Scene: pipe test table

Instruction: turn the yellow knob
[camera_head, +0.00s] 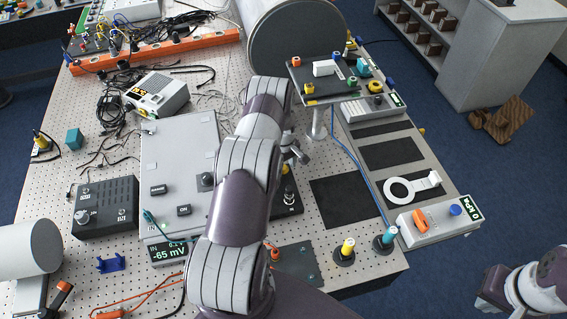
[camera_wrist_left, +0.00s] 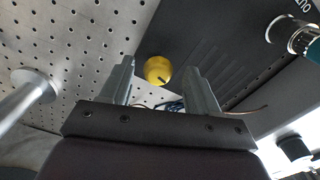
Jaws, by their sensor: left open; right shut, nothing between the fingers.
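The yellow knob (camera_wrist_left: 158,70) shows in the left wrist view, round with a dark mark, on a black panel (camera_wrist_left: 225,55). In the head view my left arm covers most of that area, and I cannot make out the knob clearly. My left gripper (camera_wrist_left: 158,78) is open, its two grey fingers pointing at the panel. The knob appears in the gap between the fingertips; I see no contact, and the distance is hard to judge. In the head view the left gripper (camera_head: 299,152) is partly hidden behind its arm. Only links of my right arm show at lower right.
A raised black panel (camera_head: 325,82) with coloured knobs stands on a post beside the left gripper. A grey box (camera_head: 172,165) lies left of my arm. A grey unit with an orange handle (camera_head: 421,219) sits at right. Black mats (camera_head: 345,202) leave flat room between.

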